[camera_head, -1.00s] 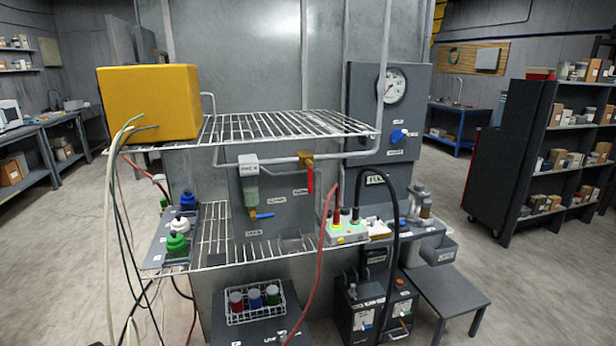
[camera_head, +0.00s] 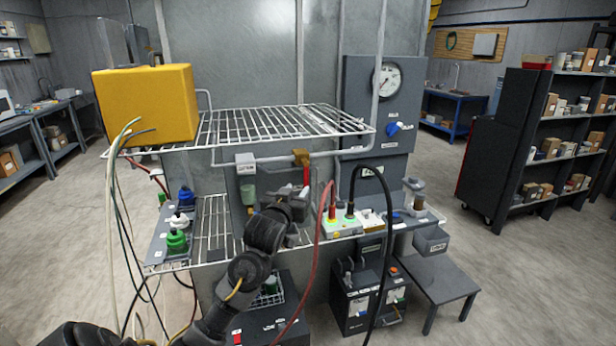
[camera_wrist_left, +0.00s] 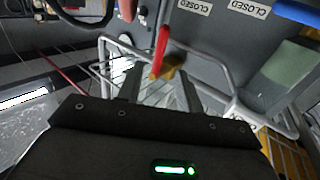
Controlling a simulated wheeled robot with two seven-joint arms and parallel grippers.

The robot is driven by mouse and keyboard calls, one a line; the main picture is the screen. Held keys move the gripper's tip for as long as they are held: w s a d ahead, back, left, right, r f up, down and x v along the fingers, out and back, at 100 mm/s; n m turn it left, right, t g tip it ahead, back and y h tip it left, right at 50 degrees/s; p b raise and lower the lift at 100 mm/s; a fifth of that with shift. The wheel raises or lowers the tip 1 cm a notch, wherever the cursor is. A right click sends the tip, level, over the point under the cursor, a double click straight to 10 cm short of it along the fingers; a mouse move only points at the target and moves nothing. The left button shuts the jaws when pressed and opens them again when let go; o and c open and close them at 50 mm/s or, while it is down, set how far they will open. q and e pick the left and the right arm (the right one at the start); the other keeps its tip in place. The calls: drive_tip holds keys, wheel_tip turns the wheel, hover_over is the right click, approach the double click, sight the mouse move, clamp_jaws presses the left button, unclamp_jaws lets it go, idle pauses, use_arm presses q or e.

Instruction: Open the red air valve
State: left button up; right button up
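The red air valve has a brass body (camera_head: 300,157) on the grey pipe. Its red handle (camera_head: 306,176) hangs straight down beneath the body. In the left wrist view the red handle (camera_wrist_left: 162,45) shows ahead of the fingers, near the "CLOSED" labels (camera_wrist_left: 196,6). My left gripper (camera_head: 299,193) is just below and in front of the handle in the head view. In the wrist view its fingers (camera_wrist_left: 160,80) are apart, with the brass body in line with the gap. I cannot tell whether they touch the handle. My right gripper is not in view.
The wire shelf (camera_head: 285,121) overhangs the valve. A filter bowl (camera_head: 248,190) sits left of it. A red hose (camera_head: 321,240) and a black hose (camera_head: 392,220) loop close by on the right. A yellow box (camera_head: 145,103) stands at the upper left.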

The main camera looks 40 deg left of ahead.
sight(305, 180)
use_arm(q)
drive_tip(key=p+x, duration=0.3)
drive_tip(key=x, duration=0.6)
drive_tip(key=shift+w, duration=0.25)
drive_tip(key=shift+w+a+f, duration=0.1)
drive_tip(key=shift+w+a, duration=0.15)
drive_tip(key=shift+w, duration=0.4)
drive_tip(key=shift+c, duration=0.4)
drive_tip(key=c, duration=0.7)
clamp_jaws()
